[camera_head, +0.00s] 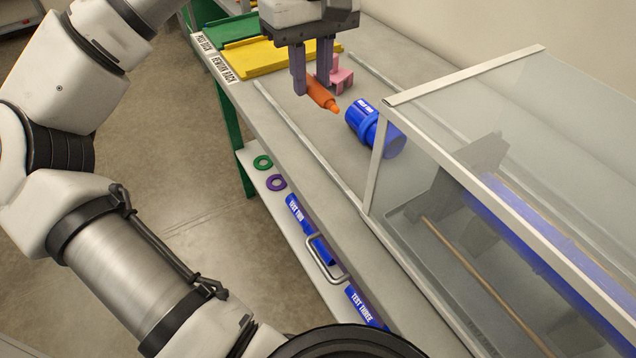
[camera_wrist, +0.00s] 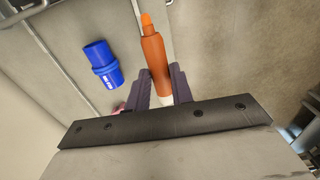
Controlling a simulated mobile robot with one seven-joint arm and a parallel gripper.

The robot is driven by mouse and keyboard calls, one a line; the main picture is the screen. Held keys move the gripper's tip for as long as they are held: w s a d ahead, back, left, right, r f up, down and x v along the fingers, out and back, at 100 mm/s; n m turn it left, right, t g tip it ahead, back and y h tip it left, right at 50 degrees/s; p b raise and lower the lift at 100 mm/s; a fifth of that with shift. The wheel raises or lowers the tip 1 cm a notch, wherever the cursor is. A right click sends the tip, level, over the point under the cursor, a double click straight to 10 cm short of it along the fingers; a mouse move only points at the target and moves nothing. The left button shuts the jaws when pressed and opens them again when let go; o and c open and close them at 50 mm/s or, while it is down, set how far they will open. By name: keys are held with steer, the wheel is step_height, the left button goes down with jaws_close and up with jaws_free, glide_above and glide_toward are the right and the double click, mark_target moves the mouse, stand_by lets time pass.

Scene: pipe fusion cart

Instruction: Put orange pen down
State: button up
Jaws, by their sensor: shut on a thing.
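The orange pen (camera_head: 322,96) is held between the purple fingers of my gripper (camera_head: 312,72), over the grey cart top (camera_head: 303,123). In the head view its tip points down and to the right, toward a blue fitting. In the wrist view the pen (camera_wrist: 154,55) sticks out from between the fingers of my gripper (camera_wrist: 162,88), tip away from the wrist. My gripper is shut on it. I cannot tell whether the pen touches the cart top.
A blue fitting (camera_head: 374,127) lies right of the pen, also seen in the wrist view (camera_wrist: 103,65). A pink piece (camera_head: 341,76) stands behind the gripper. Yellow (camera_head: 262,58) and green trays lie at the back left. A clear-walled enclosure (camera_head: 520,130) stands at the right.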

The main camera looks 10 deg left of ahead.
glide_above(313, 184)
step_height(313, 184, down, 16)
steer(key=shift+f+b, duration=0.2)
steer(key=shift+b, duration=0.15)
steer(key=shift+f+p, duration=0.45)
steer(key=shift+f, duration=1.2)
steer(key=shift+f, duration=0.1)
steer(key=o, duration=0.9)
steer(key=shift+o, duration=0.2)
steer(key=shift+f+b, duration=0.25)
steer(key=shift+b, duration=0.35)
